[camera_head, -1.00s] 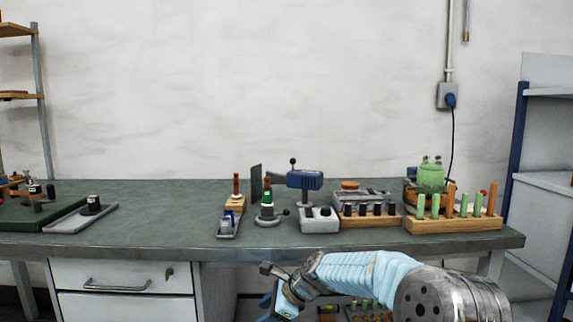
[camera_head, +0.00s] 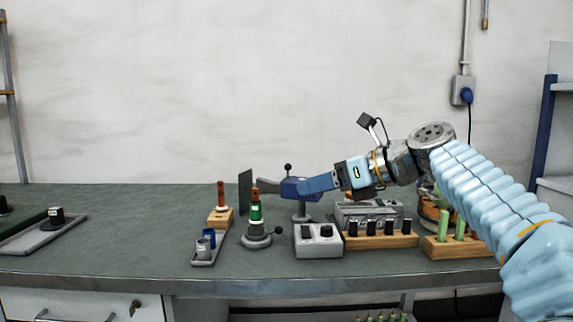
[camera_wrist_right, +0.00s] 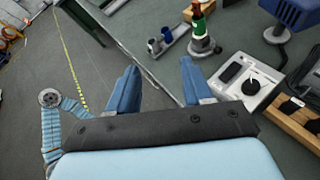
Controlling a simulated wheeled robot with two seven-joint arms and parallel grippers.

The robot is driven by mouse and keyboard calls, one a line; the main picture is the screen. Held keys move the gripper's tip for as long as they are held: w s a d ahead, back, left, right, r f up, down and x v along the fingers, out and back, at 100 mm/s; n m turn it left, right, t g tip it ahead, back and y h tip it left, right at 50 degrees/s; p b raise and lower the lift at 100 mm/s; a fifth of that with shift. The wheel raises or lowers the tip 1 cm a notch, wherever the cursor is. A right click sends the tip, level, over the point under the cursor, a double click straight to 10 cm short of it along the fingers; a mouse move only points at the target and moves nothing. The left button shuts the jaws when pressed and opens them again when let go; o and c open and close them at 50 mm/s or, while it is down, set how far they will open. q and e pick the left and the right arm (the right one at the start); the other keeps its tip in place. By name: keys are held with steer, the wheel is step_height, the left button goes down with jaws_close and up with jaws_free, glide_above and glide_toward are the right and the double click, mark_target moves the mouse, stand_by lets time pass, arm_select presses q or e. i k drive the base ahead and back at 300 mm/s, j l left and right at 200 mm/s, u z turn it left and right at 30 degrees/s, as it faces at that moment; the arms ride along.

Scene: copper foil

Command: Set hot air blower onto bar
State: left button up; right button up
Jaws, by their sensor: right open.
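A blue device (camera_head: 289,190) with a dark nozzle-like piece on its left and a black ball-topped lever stands on a post at the back of the bench; it looks most like the hot air blower, but I am not sure. It also shows at the top right of the right wrist view (camera_wrist_right: 295,14). I cannot tell which thing is the bar. My right gripper (camera_head: 306,187) overlaps the blue device in the head view. The right wrist view shows its two blue fingers (camera_wrist_right: 159,75) apart and empty, near the bench's front edge, clear of the device. My left gripper is not in view.
Wooden racks (camera_head: 381,241) stand to the right, partly behind my arm. A tray (camera_head: 204,259) holds small cups. The bench left of centre (camera_head: 130,225) is clear.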

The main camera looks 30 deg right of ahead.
mark_target(286, 189)
steer(key=i+l, duration=0.35)
steer(key=l, duration=0.15)
steer(key=i+l, duration=0.35)
steer(key=l, duration=0.1)
